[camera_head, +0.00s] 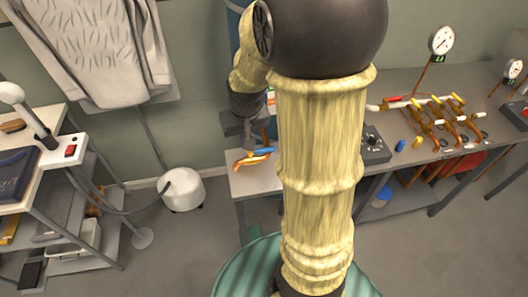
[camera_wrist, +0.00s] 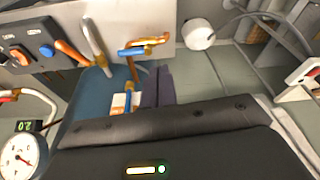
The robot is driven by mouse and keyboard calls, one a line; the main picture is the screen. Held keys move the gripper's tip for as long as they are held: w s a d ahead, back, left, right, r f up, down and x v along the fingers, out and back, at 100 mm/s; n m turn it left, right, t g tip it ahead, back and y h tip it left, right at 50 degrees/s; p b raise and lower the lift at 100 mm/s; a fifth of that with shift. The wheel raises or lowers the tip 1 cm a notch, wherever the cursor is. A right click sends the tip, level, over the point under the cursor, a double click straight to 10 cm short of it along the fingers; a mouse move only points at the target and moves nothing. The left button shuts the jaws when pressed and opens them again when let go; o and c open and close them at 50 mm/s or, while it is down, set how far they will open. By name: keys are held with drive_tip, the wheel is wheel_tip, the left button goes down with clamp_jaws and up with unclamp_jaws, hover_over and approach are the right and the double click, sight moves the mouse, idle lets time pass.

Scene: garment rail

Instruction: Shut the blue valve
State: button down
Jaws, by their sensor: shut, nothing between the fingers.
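The blue valve lever (camera_head: 263,151) sits at the left end of the bench, with an orange-copper pipe (camera_head: 250,163) beside it. In the wrist view the blue lever (camera_wrist: 136,49) lies across a copper pipe, with a yellow-orange part beyond it. My gripper (camera_head: 248,140) is shut and empty, pointing down close to the valve in the head view. Its dark fingers (camera_wrist: 157,72) end just short of the lever in the wrist view. I cannot tell whether they touch it. My arm hides part of the bench.
A dark control box (camera_head: 374,147) stands on the bench, right of my arm. A manifold of copper pipes with yellow and white levers (camera_head: 440,112) and a gauge (camera_head: 442,40) lie further right. A white steamer tank (camera_head: 183,189) stands on the floor at left, below a hanging garment (camera_head: 95,45).

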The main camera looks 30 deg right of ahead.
drive_tip(key=m+b, duration=0.2)
drive_tip(key=b, duration=0.6)
hover_over(261, 152)
drive_tip(key=w+d, duration=0.2)
drive_tip(key=w, duration=0.1)
wheel_tip(261, 152, down, 10)
drive_tip(key=shift+d+r+h, duration=0.25)
drive_tip(key=shift+d+h, duration=0.05)
drive_tip(key=p+x, duration=0.1)
drive_tip(key=x, duration=0.8)
drive_tip(key=shift+w+f, duration=0.15)
drive_tip(key=shift+f, duration=0.15)
drive_tip(key=shift+s+a+r+p, duration=0.1)
drive_tip(key=shift+s+a+p, duration=0.1)
drive_tip(key=shift+s, duration=0.4)
drive_tip(key=shift+s+a+r+p, duration=0.1)
drive_tip(key=shift+s+a+p, duration=0.1)
drive_tip(key=shift+s, duration=0.4)
drive_tip(key=shift+s+a+r+p, duration=0.1)
drive_tip(key=shift+s+a+p, duration=0.1)
drive_tip(key=shift+s, duration=0.4)
